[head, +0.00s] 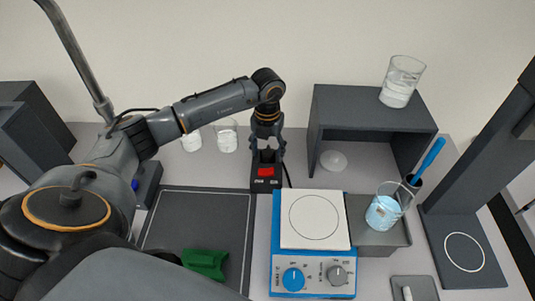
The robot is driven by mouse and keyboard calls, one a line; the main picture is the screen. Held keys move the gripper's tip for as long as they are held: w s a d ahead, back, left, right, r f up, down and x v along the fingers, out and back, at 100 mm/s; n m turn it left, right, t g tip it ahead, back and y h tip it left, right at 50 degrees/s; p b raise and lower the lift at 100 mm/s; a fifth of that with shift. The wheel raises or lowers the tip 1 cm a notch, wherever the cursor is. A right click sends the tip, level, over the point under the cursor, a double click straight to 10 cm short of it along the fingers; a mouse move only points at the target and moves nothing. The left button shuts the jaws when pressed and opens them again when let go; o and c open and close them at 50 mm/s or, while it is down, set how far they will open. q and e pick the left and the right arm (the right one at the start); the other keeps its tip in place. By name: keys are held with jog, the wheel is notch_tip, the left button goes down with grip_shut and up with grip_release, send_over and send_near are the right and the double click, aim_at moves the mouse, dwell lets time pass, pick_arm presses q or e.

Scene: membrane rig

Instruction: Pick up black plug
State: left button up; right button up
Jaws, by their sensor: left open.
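My left gripper (268,147) points down at the back middle of the table, with its fingers spread. It is directly over a small black box with a red switch (265,172). A dark shape (267,156) sits at the back of this box between the fingertips; it may be the black plug, but I cannot tell it from the box. A thin black cable (288,174) runs down the box's right side. I cannot tell whether the fingers touch anything. My right gripper does not show.
A white-topped hotplate with blue front (292,263) stands in front of the box. Glass beakers (227,141) stand behind left. A dark shelf (342,99) bears a beaker (401,81). A beaker of blue liquid (383,211) stands right. A dark tray (170,207) holds a green object (205,262).

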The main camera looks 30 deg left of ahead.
pick_arm(q)
jog(key=c, duration=1.2)
